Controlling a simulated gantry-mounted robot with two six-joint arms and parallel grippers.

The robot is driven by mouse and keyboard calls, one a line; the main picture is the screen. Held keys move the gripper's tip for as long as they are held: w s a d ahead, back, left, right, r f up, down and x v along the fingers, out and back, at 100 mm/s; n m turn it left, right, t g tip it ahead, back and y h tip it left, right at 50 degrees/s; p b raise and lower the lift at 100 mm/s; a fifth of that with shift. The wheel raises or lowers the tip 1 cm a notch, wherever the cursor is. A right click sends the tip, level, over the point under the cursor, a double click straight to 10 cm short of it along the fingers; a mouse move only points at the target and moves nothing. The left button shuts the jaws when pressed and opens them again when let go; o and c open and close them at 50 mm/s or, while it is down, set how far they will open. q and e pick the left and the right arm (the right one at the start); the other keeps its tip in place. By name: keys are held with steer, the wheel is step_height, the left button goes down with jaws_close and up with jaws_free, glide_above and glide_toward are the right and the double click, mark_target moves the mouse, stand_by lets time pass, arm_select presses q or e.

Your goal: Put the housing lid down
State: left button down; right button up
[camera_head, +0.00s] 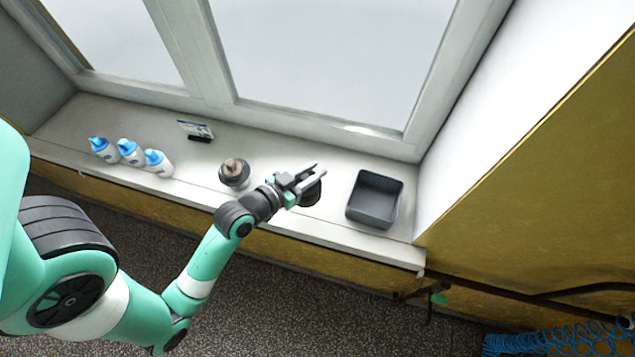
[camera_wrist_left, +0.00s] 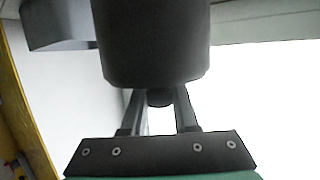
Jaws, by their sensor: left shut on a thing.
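The housing lid (camera_head: 311,194) is a dark, round piece, seen in the head view partly behind my left gripper (camera_head: 320,171). In the left wrist view the lid (camera_wrist_left: 150,45) is a large dark cylinder with a small knob, and the fingers of my left gripper (camera_wrist_left: 161,98) are shut on that knob. The lid is over the right half of the sill; I cannot tell whether it touches the surface. An open round dark housing (camera_head: 233,181) with a brownish part inside stands to the left of the gripper. My right gripper is not in view.
A dark open tray (camera_head: 357,214) stands on the white sill (camera_head: 335,224) right of the lid. Three white bottles with blue caps (camera_head: 130,153) stand at the left. A small card stand (camera_head: 197,131) is at the back. The window frame bounds the sill behind.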

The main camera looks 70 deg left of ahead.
arm_select(q)
steer(key=shift+w+a+f+b, duration=0.25)
steer(key=shift+f+b, duration=0.1)
steer(key=shift+f, duration=0.6)
steer(key=shift+w+a+f+b, duration=0.15)
steer(key=shift+w+f+b, duration=0.2)
steer(key=shift+f, duration=0.55)
steer(key=shift+w+a+f+b, duration=0.2)
steer(key=shift+f+b, duration=0.2)
steer(key=shift+f, duration=0.55)
steer(key=shift+f, duration=0.1)
steer(key=shift+f, duration=0.15)
steer(key=c, duration=0.7)
jaws_free()
